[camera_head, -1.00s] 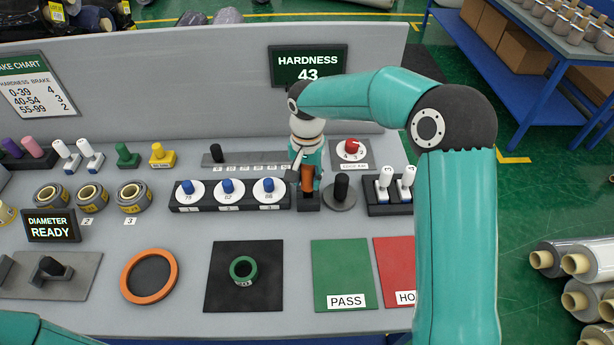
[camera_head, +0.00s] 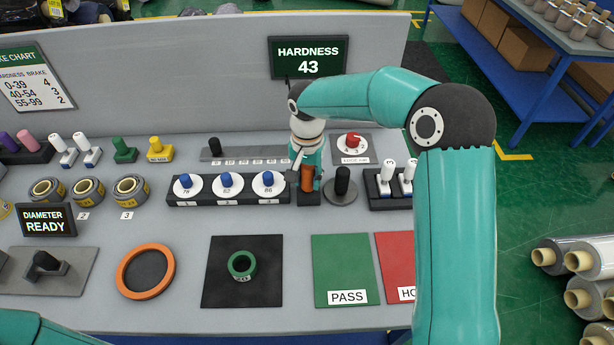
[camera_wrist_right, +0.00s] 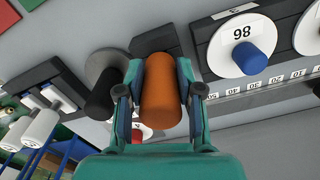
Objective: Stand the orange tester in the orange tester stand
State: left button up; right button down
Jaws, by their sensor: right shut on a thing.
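The orange tester (camera_head: 308,178) is upright between the fingers of my right gripper (camera_head: 305,180). In the right wrist view the gripper (camera_wrist_right: 160,100) is shut around the orange cylinder of the tester (camera_wrist_right: 161,95), one finger on each side. The tester's lower end meets a small dark block, the orange tester stand (camera_head: 309,198). The stand also shows in the right wrist view (camera_wrist_right: 155,42). The fingers partly hide the tester, so I cannot tell how deep it sits. Of my left arm only a teal part shows at the bottom left; its gripper is out of view.
A row of blue-knobbed white dials (camera_head: 226,186) stands just left of the stand. A black-knobbed round base (camera_head: 342,185) is close on the right. A green ring (camera_head: 242,265) lies on a black mat (camera_head: 222,292). The HARDNESS display (camera_head: 308,60) reads 43.

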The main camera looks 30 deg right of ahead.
jog(key=shift+f, duration=0.15)
jog(key=c, duration=0.7)
grip_release()
notch_tip(320, 180, up, 12)
dwell(0.3)
